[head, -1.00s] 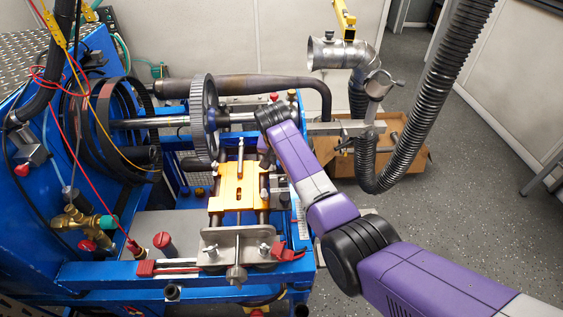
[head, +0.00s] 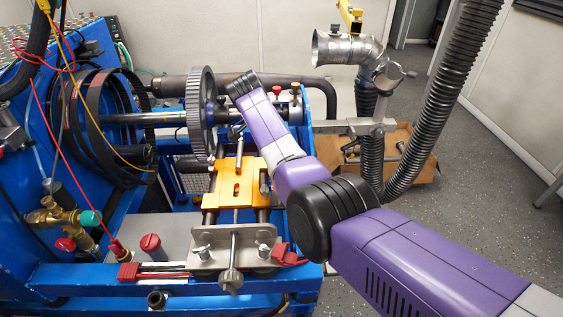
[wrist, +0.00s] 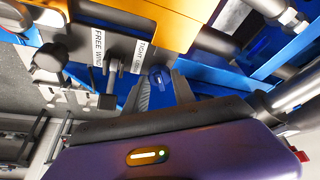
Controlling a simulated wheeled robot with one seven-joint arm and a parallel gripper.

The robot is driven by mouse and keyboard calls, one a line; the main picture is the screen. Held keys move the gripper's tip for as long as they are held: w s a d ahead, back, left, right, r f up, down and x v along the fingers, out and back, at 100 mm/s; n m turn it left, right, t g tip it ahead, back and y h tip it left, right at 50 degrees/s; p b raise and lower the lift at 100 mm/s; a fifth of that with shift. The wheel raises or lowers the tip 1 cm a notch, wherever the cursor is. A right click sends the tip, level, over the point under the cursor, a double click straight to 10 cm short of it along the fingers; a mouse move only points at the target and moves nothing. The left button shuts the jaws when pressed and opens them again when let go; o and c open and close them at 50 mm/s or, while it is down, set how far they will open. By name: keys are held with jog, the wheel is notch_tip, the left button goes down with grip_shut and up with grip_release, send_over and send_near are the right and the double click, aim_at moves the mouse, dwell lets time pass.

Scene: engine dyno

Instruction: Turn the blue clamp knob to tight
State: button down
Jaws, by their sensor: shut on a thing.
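The blue clamp knob (wrist: 159,76) shows near the middle of the wrist view, with a small pale mark on its face. My gripper (wrist: 162,88) is shut on it, with a grey finger on either side. A white label reading TIGHT (wrist: 140,52) is just up and left of the knob. A second label, partly legible as FREE (wrist: 98,55), is further left. In the head view, my purple arm and the machine hide the knob and the fingertips.
The orange carriage (head: 232,186) sits on the blue machine frame, close to my arm. A large grey gear wheel (head: 202,113) stands beside my wrist. A ribbed black hose (head: 440,110) hangs at right. Open floor (head: 485,165) lies further right.

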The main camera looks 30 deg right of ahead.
jog(key=shift+f+m+b, duration=0.1)
jog(key=shift+m+b, duration=0.2)
jog(key=c, duration=1)
grip_release()
jog(key=shift+c, duration=0.2)
jog(key=v, duration=0.8)
jog(key=shift+w+b, duration=0.15)
jog(key=shift+b, duration=0.25)
